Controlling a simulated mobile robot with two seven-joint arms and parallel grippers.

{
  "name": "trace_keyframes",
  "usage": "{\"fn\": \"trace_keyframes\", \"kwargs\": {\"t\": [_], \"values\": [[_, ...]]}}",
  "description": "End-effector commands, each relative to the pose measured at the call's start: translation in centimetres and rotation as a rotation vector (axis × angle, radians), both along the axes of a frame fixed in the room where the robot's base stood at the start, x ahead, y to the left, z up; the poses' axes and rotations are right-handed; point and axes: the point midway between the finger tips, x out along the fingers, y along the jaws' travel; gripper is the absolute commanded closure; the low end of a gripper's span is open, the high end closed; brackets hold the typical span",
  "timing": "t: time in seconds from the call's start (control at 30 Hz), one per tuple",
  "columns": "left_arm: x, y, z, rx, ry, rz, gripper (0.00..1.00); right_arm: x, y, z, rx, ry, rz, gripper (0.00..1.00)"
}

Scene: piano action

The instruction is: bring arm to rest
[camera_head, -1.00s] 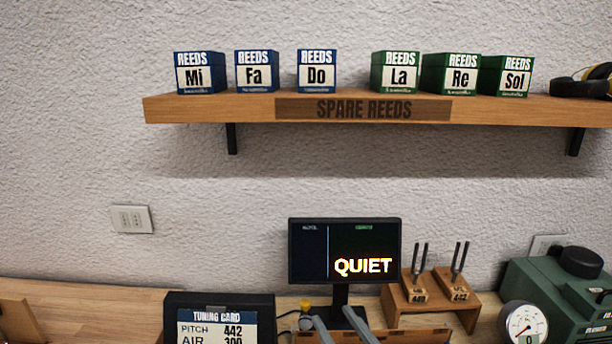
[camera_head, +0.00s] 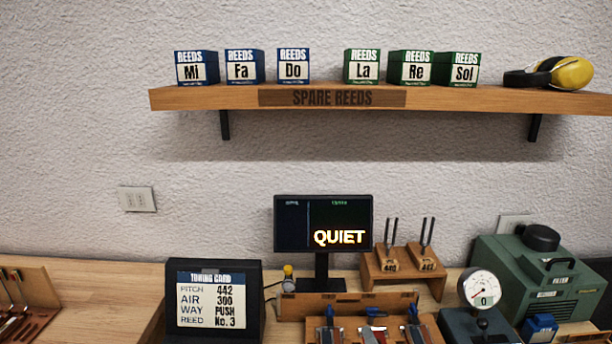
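Neither of my grippers shows in the head view now, and no arm link can be made out. A wooden workbench (camera_head: 95,266) runs along the bottom of the picture. A black monitor (camera_head: 290,240) on it reads "QUIET".
A wall shelf (camera_head: 460,98) holds blue and green reed boxes and yellow earmuffs (camera_head: 571,72). Two tuning forks stand on a wooden stand (camera_head: 411,262). A gauge (camera_head: 482,288) and a green machine (camera_head: 540,272) are at right. A tool rack (camera_head: 28,300) is at left.

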Motion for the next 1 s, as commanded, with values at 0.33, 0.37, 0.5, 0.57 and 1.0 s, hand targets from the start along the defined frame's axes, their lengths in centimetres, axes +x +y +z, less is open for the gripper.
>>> {"fn": "trace_keyframes", "kwargs": {"t": [0.33,0.37,0.5,0.57,1.0], "values": [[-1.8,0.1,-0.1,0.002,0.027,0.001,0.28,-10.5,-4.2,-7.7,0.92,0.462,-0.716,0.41],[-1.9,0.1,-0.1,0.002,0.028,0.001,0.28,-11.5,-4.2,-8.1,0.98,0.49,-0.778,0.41],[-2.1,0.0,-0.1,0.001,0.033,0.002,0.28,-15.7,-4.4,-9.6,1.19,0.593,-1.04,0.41],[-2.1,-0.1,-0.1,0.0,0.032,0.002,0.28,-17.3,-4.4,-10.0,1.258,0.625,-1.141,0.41],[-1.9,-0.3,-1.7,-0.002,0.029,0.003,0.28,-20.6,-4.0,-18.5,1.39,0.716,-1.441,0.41]]}}
